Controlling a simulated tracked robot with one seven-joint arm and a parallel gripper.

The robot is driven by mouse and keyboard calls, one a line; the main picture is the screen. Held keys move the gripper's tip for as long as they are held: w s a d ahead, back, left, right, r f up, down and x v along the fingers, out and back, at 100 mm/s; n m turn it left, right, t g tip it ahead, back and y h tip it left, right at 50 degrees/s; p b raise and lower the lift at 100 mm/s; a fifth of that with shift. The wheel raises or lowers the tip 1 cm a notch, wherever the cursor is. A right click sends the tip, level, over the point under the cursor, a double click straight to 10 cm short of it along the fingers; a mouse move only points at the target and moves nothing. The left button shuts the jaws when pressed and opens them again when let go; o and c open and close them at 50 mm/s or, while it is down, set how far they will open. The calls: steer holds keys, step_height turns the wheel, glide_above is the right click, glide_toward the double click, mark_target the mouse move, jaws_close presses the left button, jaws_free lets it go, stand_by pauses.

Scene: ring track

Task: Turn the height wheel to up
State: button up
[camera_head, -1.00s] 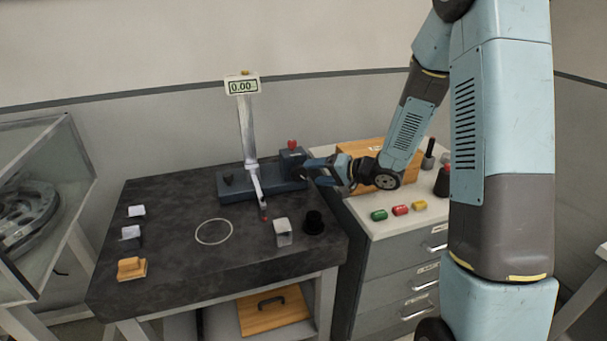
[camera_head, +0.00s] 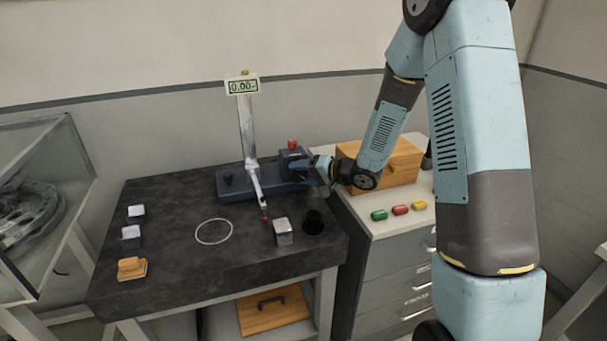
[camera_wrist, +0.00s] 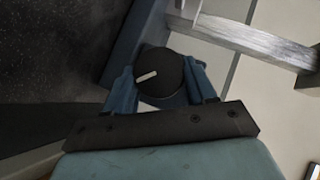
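The height wheel (camera_wrist: 160,72) is a round black knob with a white pointer line, seen close up in the wrist view. The line slants, lower at its left end and higher at its right. My gripper (camera_wrist: 163,88) has its two blue fingers parted, one on each side of the wheel; I cannot tell whether they touch it. In the head view my gripper (camera_head: 324,170) is at the right end of the blue gauge base (camera_head: 235,191), and the wheel is hidden there. The gauge's display (camera_head: 242,86) reads 0.00 on top of a pale column (camera_head: 247,128).
A red knob (camera_head: 292,145) tops the block by my gripper. A wooden box (camera_head: 400,165) and green (camera_head: 379,215), red (camera_head: 401,210) and yellow (camera_head: 419,205) pieces lie on the drawer cabinet. A metal block (camera_head: 283,232) and black piece (camera_head: 313,222) stand on the dark table (camera_head: 180,230).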

steer(key=shift+d+f, duration=0.1)
steer(key=c, duration=0.4)
steer(key=shift+o, duration=0.2)
